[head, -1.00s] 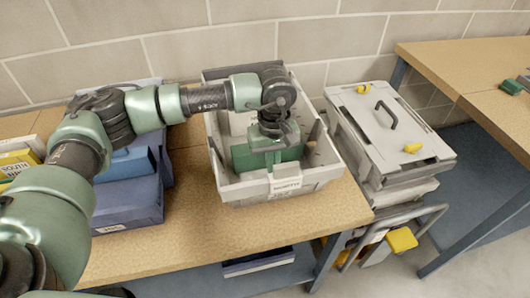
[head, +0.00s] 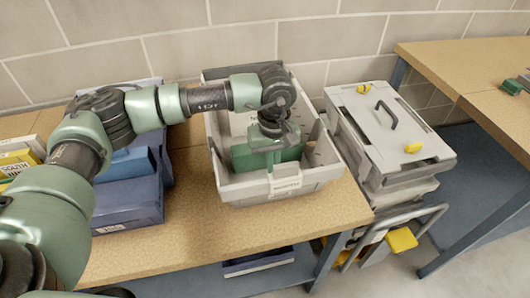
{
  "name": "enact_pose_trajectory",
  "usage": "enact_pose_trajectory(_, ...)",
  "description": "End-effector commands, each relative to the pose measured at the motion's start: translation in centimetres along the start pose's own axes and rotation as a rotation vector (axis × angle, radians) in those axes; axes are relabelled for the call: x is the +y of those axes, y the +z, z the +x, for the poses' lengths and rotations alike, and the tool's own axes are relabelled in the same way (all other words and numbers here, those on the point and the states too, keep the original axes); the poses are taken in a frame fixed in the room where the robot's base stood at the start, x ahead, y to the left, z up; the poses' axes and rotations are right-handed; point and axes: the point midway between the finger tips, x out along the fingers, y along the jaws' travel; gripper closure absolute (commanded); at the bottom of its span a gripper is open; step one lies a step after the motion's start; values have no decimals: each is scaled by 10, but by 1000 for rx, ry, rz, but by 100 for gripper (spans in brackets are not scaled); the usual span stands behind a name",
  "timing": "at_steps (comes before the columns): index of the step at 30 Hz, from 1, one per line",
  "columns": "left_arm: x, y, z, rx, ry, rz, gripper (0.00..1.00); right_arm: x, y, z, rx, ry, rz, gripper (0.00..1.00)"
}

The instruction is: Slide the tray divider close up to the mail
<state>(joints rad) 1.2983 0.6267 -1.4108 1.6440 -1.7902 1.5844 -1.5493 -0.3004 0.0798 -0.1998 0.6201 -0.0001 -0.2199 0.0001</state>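A grey tray (head: 222,191) stands on the wooden bench with a white label on its front wall. A dark green upright panel (head: 241,158), which looks like the divider, stands across the inside of the tray. My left gripper (head: 275,158) points down into the tray, right at the green panel. Its fingertips are hidden or blend with the green, so I cannot tell whether they grip the panel. Behind my wrist, a pale patch (head: 241,122) shows inside the tray; I cannot make out whether it is mail. My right gripper is not in view.
Blue boxes (head: 128,203) stand left of the tray, under my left arm. A lidded grey container (head: 385,130) with yellow latches stands close on the right. The bench top (head: 200,240) in front of the tray is clear. A brick wall is behind.

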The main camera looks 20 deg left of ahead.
Motion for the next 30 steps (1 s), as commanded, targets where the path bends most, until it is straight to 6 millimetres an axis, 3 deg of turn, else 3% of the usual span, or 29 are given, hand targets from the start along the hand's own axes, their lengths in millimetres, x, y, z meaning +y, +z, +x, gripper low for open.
enact_pose_trajectory(30,0,-46,1,1,0,-1,100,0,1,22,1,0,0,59)
